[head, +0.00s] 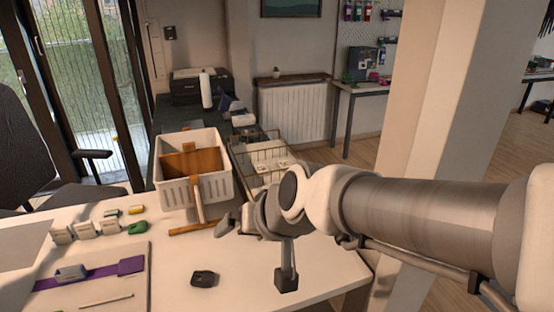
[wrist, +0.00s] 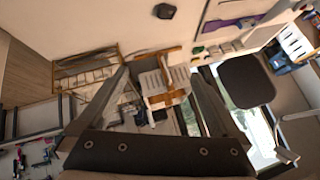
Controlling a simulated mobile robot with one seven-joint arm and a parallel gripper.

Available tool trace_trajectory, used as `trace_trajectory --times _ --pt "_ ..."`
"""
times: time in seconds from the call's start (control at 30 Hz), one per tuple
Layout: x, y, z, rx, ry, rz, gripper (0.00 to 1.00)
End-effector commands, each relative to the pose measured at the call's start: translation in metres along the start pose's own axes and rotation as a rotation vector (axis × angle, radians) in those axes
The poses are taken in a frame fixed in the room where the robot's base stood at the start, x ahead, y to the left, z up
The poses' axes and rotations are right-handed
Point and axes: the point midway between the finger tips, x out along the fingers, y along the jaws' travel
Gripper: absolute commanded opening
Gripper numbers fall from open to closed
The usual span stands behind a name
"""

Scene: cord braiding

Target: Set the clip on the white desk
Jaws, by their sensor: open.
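The white desk (head: 237,262) fills the front of the head view, and part of it shows at the top of the wrist view (wrist: 207,38). A small black object (head: 203,279) lies flat on its bare front part; it may be the clip, but I cannot tell for sure. It also shows at the top of the wrist view (wrist: 165,11). My gripper (head: 226,228) is above the desk, behind and to the right of that object, apart from it. In the wrist view its two fingers (wrist: 163,75) are spread wide, with nothing held between them.
A white basket (head: 193,189) with a brown board stands at the desk's back edge. A wire rack (head: 262,160) is to its right. A mat (head: 133,277) with a purple strap lies at the left. Several small blocks line the desk behind it. The desk around the black object is clear.

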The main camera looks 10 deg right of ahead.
Motion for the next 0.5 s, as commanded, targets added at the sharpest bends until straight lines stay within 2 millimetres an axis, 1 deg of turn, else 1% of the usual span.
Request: trace_trajectory --times 0.03,0.1,0.2,0.33,0.4,0.5 --pt "-0.022 0.018 0.003 -0.013 -0.002 0.038 1.00" --pt "-0.046 0.042 0.015 -0.033 -0.025 0.099 1.00" --pt "-0.077 0.072 0.033 -0.051 -0.060 0.195 1.00" --pt "-0.106 0.099 0.054 -0.054 -0.098 0.298 1.00" --pt "-0.115 0.107 0.061 -0.051 -0.114 0.334 1.00" --pt "-0.121 0.113 0.067 -0.050 -0.125 0.359 1.00"
